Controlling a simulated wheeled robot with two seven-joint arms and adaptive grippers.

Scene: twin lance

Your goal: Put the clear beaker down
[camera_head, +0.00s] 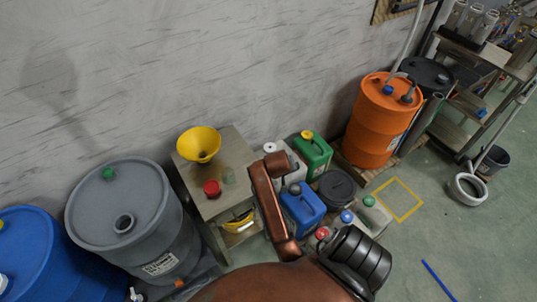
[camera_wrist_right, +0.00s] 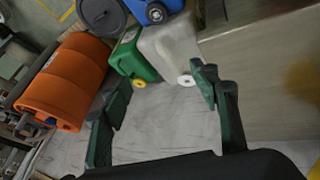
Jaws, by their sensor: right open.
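The clear beaker (camera_head: 229,175) is small and see-through. In the head view it stands on the steel table (camera_head: 237,145), just right of a red object (camera_head: 212,188) and below the yellow funnel (camera_head: 199,145). I cannot make out the beaker in the right wrist view. My right gripper (camera_wrist_right: 160,88) is open in the right wrist view, with nothing between its fingers. Its fingers are not distinct in the head view, where my copper-coloured arm covers the table's right side. My left gripper is in neither view.
Right of the table stand green (camera_head: 313,153), blue (camera_head: 302,207) and grey canisters. An orange drum (camera_head: 378,120) stands further right. A large grey drum (camera_head: 125,215) and a blue drum (camera_head: 38,255) stand left. The wall is close behind. Some green floor at right is clear.

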